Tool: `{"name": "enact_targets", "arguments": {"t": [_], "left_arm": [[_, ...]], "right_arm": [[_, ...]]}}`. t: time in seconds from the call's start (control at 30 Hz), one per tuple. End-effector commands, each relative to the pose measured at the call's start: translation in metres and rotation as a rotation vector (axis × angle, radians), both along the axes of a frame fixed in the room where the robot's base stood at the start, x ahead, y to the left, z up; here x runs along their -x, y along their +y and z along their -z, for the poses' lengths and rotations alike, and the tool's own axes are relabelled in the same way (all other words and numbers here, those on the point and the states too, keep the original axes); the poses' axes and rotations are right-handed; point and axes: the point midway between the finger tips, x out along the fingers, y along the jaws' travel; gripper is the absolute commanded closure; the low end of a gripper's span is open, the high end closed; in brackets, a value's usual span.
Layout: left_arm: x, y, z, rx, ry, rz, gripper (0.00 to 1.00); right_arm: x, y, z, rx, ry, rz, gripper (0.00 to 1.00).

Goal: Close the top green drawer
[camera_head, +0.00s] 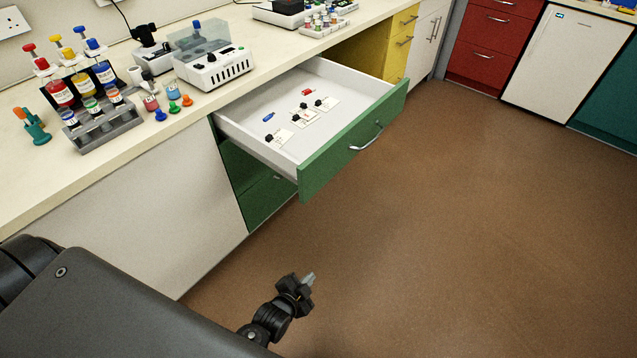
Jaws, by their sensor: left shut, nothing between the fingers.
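The top green drawer (332,165) is pulled well out from under the bench. Its green front has a silver handle (367,138), and its white inside (325,85) shows from above. A few small cards with black clips, a blue item and a red item lie in it. My left gripper (309,279) is shut and empty, low in front of the cabinet and apart from the drawer, below its front in the picture. My right gripper is not in view.
A closed lower green drawer (262,198) sits beneath. The bench top (130,135) holds a rack of bottles (105,130) and a white device (214,70). Yellow drawers (401,45) stand beyond. The brown floor (470,210) to the right is clear.

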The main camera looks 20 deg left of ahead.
Motion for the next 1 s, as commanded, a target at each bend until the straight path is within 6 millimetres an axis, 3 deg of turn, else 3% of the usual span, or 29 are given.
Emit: {"name": "enact_targets", "arguments": {"t": [0.03, 0.1, 0.2, 0.3, 0.5, 0.73, 1.0], "left_arm": [[-0.024, -0.004, -0.056, -0.090, -0.142, 0.040, 1.00], [-0.045, -0.003, -0.124, -0.253, -0.316, 0.078, 1.00], [-0.057, 0.003, -0.193, -0.474, -0.479, 0.099, 1.00], [-0.059, 0.008, -0.223, -0.652, -0.551, 0.115, 1.00], [-0.060, 0.009, -0.224, -0.825, -0.561, 0.154, 1.00], [-0.065, 0.009, -0.224, -0.837, -0.561, 0.158, 1.00], [-0.109, 0.007, -0.226, -0.836, -0.561, 0.157, 1.00]], "right_arm": [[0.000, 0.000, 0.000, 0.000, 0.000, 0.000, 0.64], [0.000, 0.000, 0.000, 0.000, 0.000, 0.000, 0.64], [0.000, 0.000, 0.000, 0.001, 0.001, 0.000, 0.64], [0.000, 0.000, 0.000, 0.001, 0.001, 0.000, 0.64], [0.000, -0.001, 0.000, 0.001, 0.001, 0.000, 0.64], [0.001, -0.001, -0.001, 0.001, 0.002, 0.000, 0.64], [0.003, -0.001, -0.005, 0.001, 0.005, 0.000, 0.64]]}}
